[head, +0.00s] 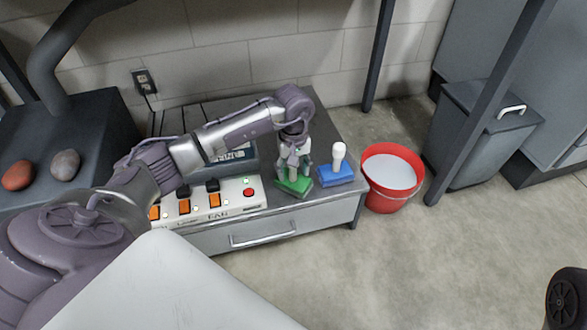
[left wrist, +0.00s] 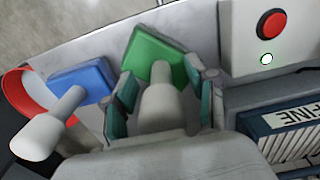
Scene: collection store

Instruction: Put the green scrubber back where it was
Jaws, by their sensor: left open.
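The green scrubber (head: 294,184) stands on the cabinet top (head: 322,133), near its front edge, with its pale handle up. In the left wrist view the green scrubber (left wrist: 157,58) has its handle between my open fingers. My left gripper (head: 294,168) is open around that handle, above the green base; I cannot tell whether a finger touches it. In the wrist view my left gripper (left wrist: 163,96) shows teal pads on both sides of the handle. My right gripper is not in view.
A blue scrubber (head: 336,174) with a white handle stands just right of the green one. A control panel (head: 233,196) with a red button sits to the left. A red bucket (head: 391,178) of pale liquid stands on the floor right of the cabinet. Open floor lies in front.

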